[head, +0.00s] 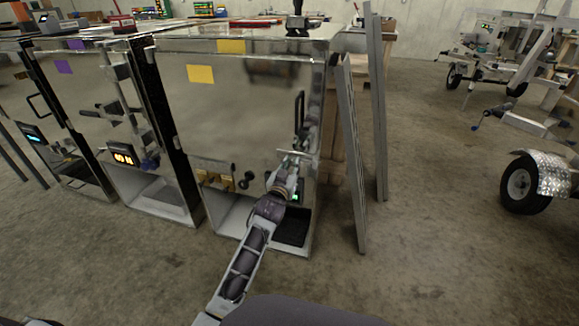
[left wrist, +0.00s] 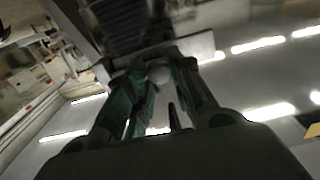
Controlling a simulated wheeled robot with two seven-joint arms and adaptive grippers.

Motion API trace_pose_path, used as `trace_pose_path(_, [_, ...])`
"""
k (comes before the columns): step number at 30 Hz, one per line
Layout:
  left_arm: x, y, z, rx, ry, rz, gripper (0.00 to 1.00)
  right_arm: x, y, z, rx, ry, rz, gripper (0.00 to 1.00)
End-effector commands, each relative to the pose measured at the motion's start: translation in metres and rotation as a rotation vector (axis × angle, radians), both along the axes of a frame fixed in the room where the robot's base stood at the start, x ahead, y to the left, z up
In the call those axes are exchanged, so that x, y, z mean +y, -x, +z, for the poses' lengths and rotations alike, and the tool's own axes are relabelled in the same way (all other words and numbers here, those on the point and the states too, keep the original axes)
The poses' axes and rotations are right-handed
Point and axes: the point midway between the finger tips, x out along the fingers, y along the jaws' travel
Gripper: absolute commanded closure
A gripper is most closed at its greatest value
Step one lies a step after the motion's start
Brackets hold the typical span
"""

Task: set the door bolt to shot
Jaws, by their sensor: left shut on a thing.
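The door bolt (head: 293,153) shows as a bright metal bar low on the right side of the nearest cabinet's shiny door (head: 235,115). My left gripper (head: 288,166) reaches it from below and covers part of it. In the left wrist view, the two greenish fingers (left wrist: 160,90) close around a small pale rounded piece (left wrist: 160,73), with a light metal bar (left wrist: 195,47) just beyond it. I take this piece to be the bolt's knob. How far the bolt reaches at the door edge is too small to tell. My right gripper is not in view.
A black pull handle (head: 299,110) stands above the bolt. Brass fittings (head: 214,180) and a black knob (head: 246,181) are to the left. Upright metal posts (head: 352,150) stand close on the right. Open floor (head: 430,240) lies beyond, with trailers at right.

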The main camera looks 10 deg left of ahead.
Motion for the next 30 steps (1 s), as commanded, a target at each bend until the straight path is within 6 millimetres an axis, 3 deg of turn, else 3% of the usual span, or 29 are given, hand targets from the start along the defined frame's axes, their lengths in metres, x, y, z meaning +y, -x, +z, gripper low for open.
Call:
trace_pose_path(3, [-0.004,0.001,-0.001,0.002,0.003,-0.007,1.0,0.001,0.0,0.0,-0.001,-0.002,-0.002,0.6])
trace_pose_path(4, [-0.004,0.001,-0.001,0.002,0.003,-0.007,0.73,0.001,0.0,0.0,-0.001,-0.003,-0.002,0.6])
trace_pose_path(9, [-0.004,0.001,-0.001,0.001,0.003,-0.006,0.55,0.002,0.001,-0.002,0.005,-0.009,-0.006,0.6])
trace_pose_path(22, [-0.002,0.002,-0.001,0.0,0.002,-0.004,0.55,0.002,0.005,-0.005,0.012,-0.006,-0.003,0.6])
trace_pose_path(30, [-0.002,0.017,-0.001,0.001,0.002,-0.004,0.55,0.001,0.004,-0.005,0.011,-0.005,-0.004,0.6])
